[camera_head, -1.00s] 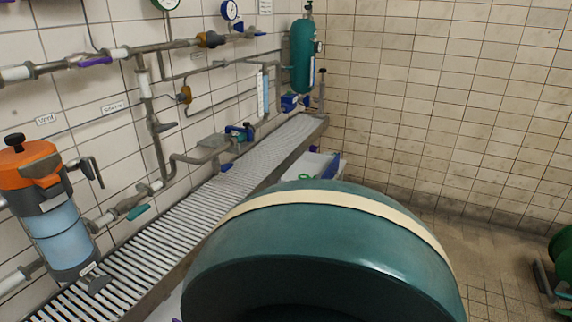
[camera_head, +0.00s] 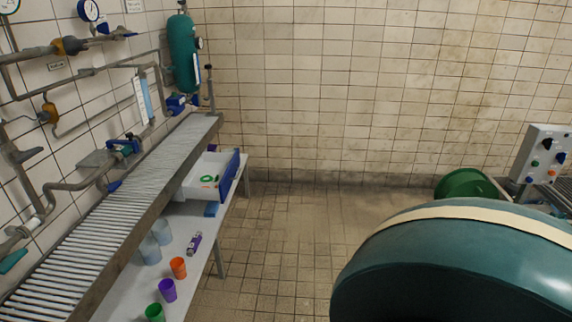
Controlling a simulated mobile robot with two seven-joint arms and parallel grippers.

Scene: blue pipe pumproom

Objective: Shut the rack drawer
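The rack drawer (camera_head: 205,178) is a white tray with a blue front panel (camera_head: 230,176). It stands pulled out from the rack (camera_head: 172,228), under the slatted grey top, near the far end. A green ring-shaped item (camera_head: 208,179) and a small red item lie in it. Its inner end is hidden under the slatted top. Neither of my grippers shows in this view.
Several cups, among them an orange cup (camera_head: 178,267) and a purple cup (camera_head: 168,290), stand on the rack's lower shelf. A large teal rounded body (camera_head: 460,270) blocks the lower right. Tiled floor (camera_head: 290,235) lies clear beside the rack. A control box (camera_head: 541,160) stands at the right.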

